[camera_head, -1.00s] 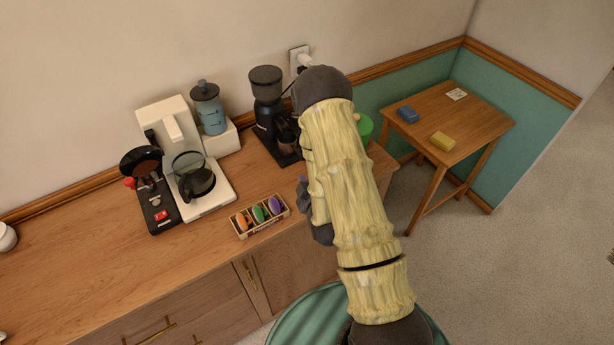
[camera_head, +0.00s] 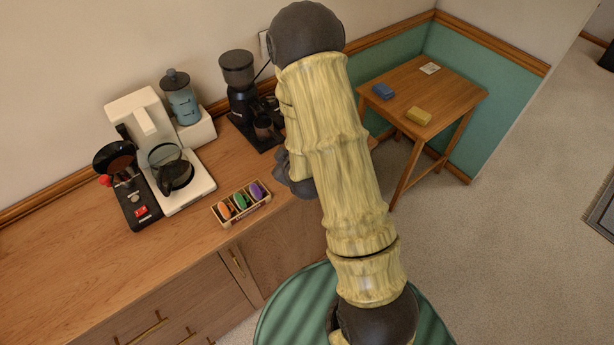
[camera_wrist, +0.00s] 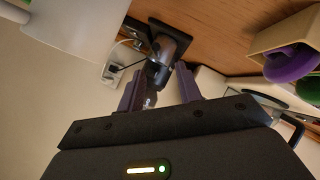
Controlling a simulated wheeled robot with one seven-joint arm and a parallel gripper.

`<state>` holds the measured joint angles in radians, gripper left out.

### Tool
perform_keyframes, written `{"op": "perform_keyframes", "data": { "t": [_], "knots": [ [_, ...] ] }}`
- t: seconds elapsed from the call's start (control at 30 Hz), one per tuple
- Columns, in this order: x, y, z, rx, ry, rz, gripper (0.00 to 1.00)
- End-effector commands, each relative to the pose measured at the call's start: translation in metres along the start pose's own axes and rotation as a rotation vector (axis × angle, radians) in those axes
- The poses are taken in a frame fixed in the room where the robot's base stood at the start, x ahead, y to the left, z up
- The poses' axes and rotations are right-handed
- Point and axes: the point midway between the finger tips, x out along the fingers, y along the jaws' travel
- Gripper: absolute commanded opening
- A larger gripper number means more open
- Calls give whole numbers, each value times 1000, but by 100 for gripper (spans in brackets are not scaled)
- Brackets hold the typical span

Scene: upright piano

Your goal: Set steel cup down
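A small, shiny, dark-looking cup (camera_head: 264,127) that may be the steel cup stands at the front of the black coffee grinder (camera_head: 240,85), on its base. It also shows as a glossy dark shape in the wrist view (camera_wrist: 172,48), where the grinder appears upside down. My gripper (camera_wrist: 158,76) is open in the wrist view, its two purple-grey fingers apart. The grinder and cup show beyond the gap, and I see nothing held between the fingers. In the head view my arm hides the gripper's fingers.
On the wooden counter (camera_head: 60,260) stand a white coffee maker with a glass carafe (camera_head: 171,172), a blue canister (camera_head: 182,100) and a box of coloured pods (camera_head: 241,203). The counter's left part is clear.

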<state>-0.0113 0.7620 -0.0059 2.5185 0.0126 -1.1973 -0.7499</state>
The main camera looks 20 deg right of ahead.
Motion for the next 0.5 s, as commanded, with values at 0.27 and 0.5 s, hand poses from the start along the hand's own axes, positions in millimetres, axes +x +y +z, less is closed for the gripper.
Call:
{"op": "perform_keyframes", "data": {
  "t": [0.27,0.5],
  "knots": [
    [-44,10,-9,250,-211,-156,35],
    [-103,12,-9,456,-431,-252,35]
  ]
}}
